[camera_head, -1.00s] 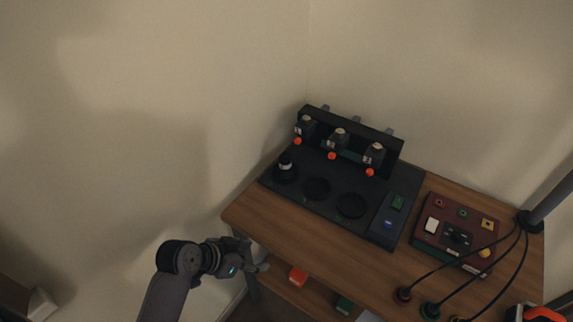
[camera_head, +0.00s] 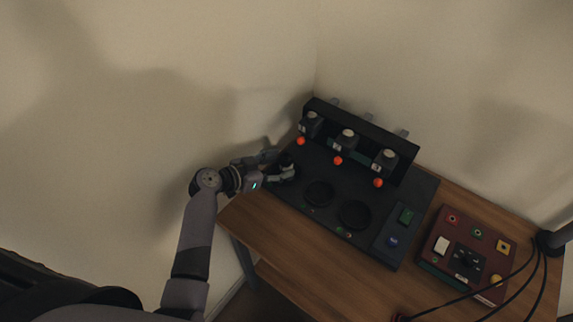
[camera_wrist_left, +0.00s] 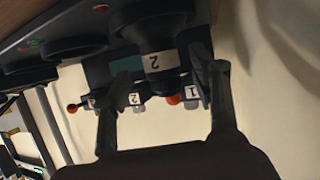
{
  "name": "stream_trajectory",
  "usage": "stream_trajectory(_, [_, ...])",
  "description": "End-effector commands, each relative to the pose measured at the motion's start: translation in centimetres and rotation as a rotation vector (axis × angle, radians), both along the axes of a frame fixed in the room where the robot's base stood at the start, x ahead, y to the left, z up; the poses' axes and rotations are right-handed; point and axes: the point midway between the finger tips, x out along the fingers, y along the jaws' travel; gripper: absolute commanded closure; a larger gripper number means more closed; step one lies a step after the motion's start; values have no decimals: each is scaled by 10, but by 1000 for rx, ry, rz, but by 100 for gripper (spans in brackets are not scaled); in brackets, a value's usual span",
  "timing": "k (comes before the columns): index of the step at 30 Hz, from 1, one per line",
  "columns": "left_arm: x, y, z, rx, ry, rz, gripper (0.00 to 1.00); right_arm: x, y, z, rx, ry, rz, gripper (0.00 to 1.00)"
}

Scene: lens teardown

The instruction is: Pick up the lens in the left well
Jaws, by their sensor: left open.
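The lens (camera_head: 287,159) is a small dark cylinder with a pale band, standing in the left well of the dark fixture board (camera_head: 335,228). My left gripper (camera_head: 284,174) is at the left well. Its open fingers (camera_wrist_left: 164,85) show on either side of the lens in the wrist view, with a visible gap on the left; contact on the right is unclear. The gripper partly hides the left well in the head view. My right gripper is not in view.
The middle well (camera_head: 318,194) and right well (camera_head: 354,214) look empty. A raised rack (camera_head: 365,133) with several dark blocks and orange knobs stands behind them. A red control box (camera_head: 466,254) with cables sits to the right on the wooden table (camera_head: 310,262). Walls are close behind.

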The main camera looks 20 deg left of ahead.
Motion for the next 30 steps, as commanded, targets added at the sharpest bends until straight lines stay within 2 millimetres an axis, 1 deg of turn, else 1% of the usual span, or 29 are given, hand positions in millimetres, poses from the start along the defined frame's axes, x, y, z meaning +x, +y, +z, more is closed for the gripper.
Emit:
stream_trajectory(1, [6,-3,0,-4,0,0,45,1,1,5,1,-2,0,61])
stream_trajectory(2, [9,-5,-2,-4,2,0,45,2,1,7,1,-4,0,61])
stream_trajectory(5, [18,-11,-8,-3,2,1,45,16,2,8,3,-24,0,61])
stream_trajectory(6, [21,-12,-10,-1,1,2,45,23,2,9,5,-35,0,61])
stream_trajectory(9, [24,-14,-12,0,1,1,45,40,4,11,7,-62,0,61])
stream_trajectory(12, [24,-15,-13,1,1,1,45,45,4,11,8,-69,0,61])
stream_trajectory(16, [24,-15,-13,1,1,1,46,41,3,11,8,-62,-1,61])
stream_trajectory(24, [24,-15,-13,1,2,0,64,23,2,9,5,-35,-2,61])
stream_trajectory(30, [24,-15,-13,1,2,0,77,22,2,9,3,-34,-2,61])
